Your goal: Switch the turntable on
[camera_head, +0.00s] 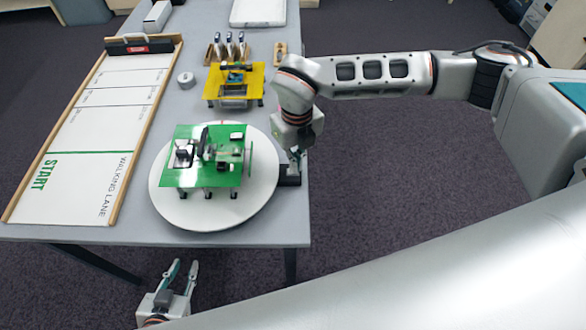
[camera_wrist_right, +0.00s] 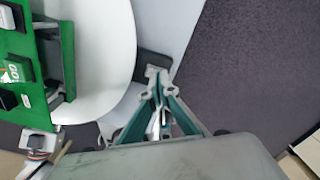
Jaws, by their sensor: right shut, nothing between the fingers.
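The turntable is a round white disc (camera_head: 262,190) near the front right of the grey table. A green walking machine stands on it (camera_head: 207,160). A small black box (camera_head: 290,178) sits at the disc's right edge. My right gripper (camera_head: 297,155) is shut and empty, pointing down at this box. In the right wrist view the closed fingertips (camera_wrist_right: 158,75) are at the black box (camera_wrist_right: 152,62), beside the white disc (camera_wrist_right: 108,50). Whether they touch it I cannot tell. Any switch on the box is hidden. My left gripper (camera_head: 182,267) is open and empty in front of the table.
A yellow machine (camera_head: 235,84) stands behind the disc. A walking-lane board (camera_head: 90,125) fills the left side. A grey roll (camera_head: 186,81), a tool holder (camera_head: 229,50) and a small wooden block (camera_head: 280,54) lie further back. The table's right edge is close to the black box.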

